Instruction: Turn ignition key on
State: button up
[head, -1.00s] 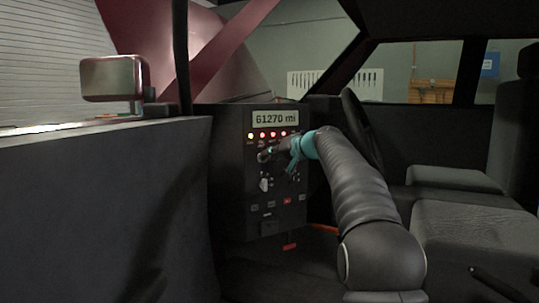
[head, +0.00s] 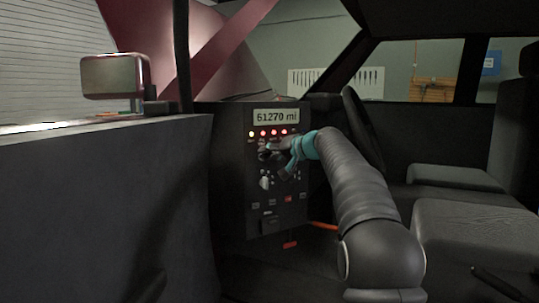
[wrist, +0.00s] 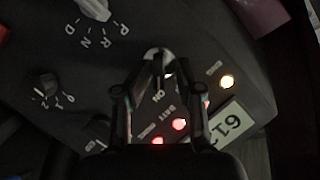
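The dark instrument panel (head: 250,205) stands in the car, with a lit display reading 61270 mi (head: 276,117). My gripper (head: 270,150) is at the panel's upper left, just below the row of lamps. In the wrist view my gripper (wrist: 160,64) has its two fingertips close together in front of a pale round ignition switch (wrist: 154,53). A thin dark ignition key (wrist: 158,68) shows between the fingertips, and they appear shut on it. The fingers hide much of the key, so its turn angle is unclear.
One yellow lamp (head: 251,134) and several red lamps are lit. A pale gear lever (wrist: 93,8) with P R N D marks and a dark numbered knob (wrist: 42,84) sit on the panel. The car door (head: 100,200), steering wheel (head: 362,125) and seat (head: 470,235) surround my arm.

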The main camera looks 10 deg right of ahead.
jog(key=shift+d, duration=0.2)
jog(key=shift+s+d+r, duration=0.1)
jog(key=shift+s+d, duration=0.05)
jog(key=shift+s, duration=0.05)
jog(key=v, duration=1.1)
jog(key=shift+s+d, duration=0.1)
